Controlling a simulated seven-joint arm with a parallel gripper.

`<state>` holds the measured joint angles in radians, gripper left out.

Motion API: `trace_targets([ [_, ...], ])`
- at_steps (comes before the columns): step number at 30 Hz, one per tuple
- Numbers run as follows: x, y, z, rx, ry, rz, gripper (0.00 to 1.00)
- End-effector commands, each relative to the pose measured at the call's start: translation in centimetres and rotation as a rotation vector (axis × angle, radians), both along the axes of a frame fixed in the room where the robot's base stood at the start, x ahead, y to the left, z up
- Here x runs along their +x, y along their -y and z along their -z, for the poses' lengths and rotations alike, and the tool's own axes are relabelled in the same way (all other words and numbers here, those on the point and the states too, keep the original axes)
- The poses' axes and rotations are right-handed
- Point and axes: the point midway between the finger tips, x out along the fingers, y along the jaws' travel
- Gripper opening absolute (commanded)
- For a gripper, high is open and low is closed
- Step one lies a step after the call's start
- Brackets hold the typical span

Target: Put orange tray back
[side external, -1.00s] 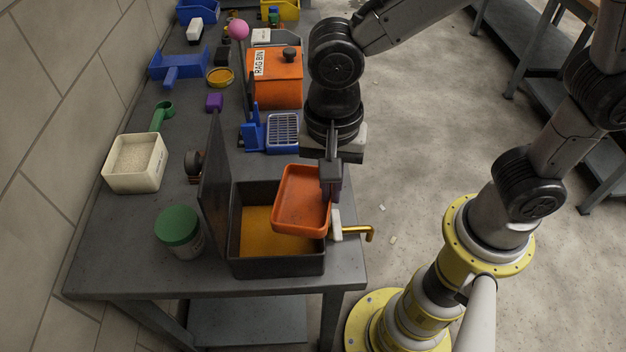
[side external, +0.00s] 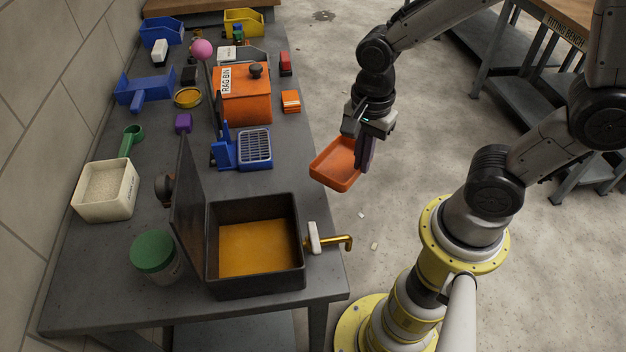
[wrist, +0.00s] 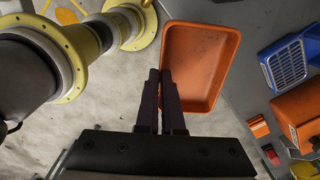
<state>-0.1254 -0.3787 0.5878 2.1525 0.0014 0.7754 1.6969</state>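The orange tray (side external: 336,163) is a shallow rectangular tray with a raised rim. My gripper (side external: 366,155) is shut on its right side and holds it in the air, off the right edge of the bench, above the floor. In the wrist view the tray (wrist: 201,62) extends beyond the fingertips (wrist: 163,75), which pinch its near left rim. The tray's inside looks empty. A dark open box (side external: 256,291) with a yellow-orange floor inside stands at the bench's near end, its lid raised on the left.
A brass crank handle (side external: 338,242) sticks out from the box's right side. An orange rag bin (side external: 245,102), a blue rack (side external: 253,149), a green-lidded jar (side external: 154,252) and a white tub (side external: 105,195) stand on the grey bench (side external: 75,285). Free floor lies right of the bench.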

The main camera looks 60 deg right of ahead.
Motion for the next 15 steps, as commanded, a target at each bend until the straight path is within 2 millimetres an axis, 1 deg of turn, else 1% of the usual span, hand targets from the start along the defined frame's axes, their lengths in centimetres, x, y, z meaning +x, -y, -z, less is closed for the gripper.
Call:
trace_targets([
  [1, 1.2, -0.2, 0.6, -0.001, -0.006, -0.001, 0.0],
  [6, 4.9, -0.7, 2.3, -0.001, -0.004, -0.001, 0.0],
  [9, 6.2, -0.8, 4.3, -0.001, -0.007, -0.002, 0.0],
  [12, 7.6, -1.0, 5.8, 0.0, -0.004, -0.002, 0.0],
  [15, 8.5, -1.1, 6.8, 0.0, -0.002, -0.002, 0.0],
])
